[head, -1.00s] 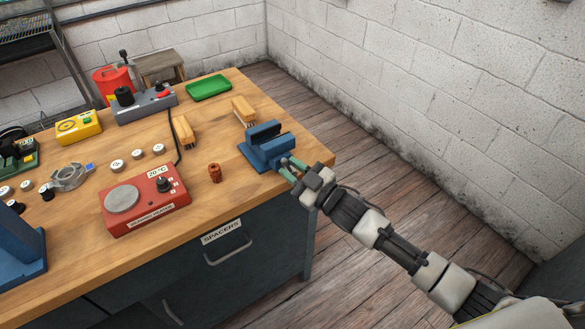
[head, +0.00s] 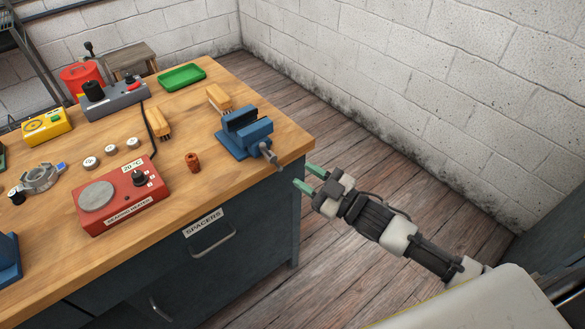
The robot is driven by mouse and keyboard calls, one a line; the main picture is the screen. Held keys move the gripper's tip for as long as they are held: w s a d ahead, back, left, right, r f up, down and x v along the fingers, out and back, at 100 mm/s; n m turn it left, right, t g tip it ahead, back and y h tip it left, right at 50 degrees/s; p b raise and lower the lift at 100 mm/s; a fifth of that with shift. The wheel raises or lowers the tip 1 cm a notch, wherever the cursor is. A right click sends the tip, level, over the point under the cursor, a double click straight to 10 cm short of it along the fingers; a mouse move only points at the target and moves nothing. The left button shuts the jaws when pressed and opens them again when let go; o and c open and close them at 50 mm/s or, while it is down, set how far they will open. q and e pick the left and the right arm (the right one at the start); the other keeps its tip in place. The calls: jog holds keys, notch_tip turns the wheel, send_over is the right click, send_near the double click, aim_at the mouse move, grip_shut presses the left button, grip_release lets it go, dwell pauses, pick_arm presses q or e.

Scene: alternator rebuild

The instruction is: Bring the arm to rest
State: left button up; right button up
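My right gripper (head: 309,180) is off the right front corner of the wooden bench, over the floor. Its two green fingertips are apart with nothing between them. The blue vise (head: 244,134) stands at the bench's right end, with its handle (head: 269,154) pointing toward the gripper. A clear gap lies between the fingertips and the vise handle. My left gripper is not in the head view.
The wooden bench (head: 222,168) holds a red bearing heater (head: 122,196), a copper-coloured part (head: 193,162), brushes (head: 158,122), a green tray (head: 181,77) and a grey device (head: 115,100). Below is a grey drawer (head: 212,246) marked SPACERS. Open floor lies between bench and block wall (head: 400,90).

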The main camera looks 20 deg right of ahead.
jog(key=shift+s+d, duration=0.2)
jog(key=shift+s, duration=0.1)
jog(key=d+f+m+g+h, duration=0.1)
jog(key=d+f+m+h, duration=0.15)
jog(key=f, duration=0.65)
jog(key=d+f+m+g+h, duration=0.1)
jog(key=d+f+m+h, duration=0.2)
jog(key=f, duration=0.6)
jog(key=s+d+f+m+g+h, duration=0.1)
jog(key=s+d+f+g+h, duration=0.1)
jog(key=s+f, duration=0.45)
jog(key=s+d+f+g+h, duration=0.1)
jog(key=s+f+g+h, duration=0.15)
jog(key=f, duration=0.75)
jog(key=s+a+f+g, duration=0.1)
jog(key=s+f, duration=0.4)
jog(key=s, duration=0.5)
jog(key=s+a+f+m+g, duration=0.1)
jog(key=s+f+g, duration=0.3)
jog(key=s, duration=0.7)
jog(key=s+a+f+m+g+h, duration=0.1)
jog(key=s+a+f+g, duration=0.1)
jog(key=s+f, duration=0.5)
jog(key=s+g, duration=0.1)
jog(key=s, duration=0.2)
jog(key=shift+s+a+f, duration=0.15)
jog(key=shift+s+f, duration=0.05)
jog(key=shift+f, duration=0.2)
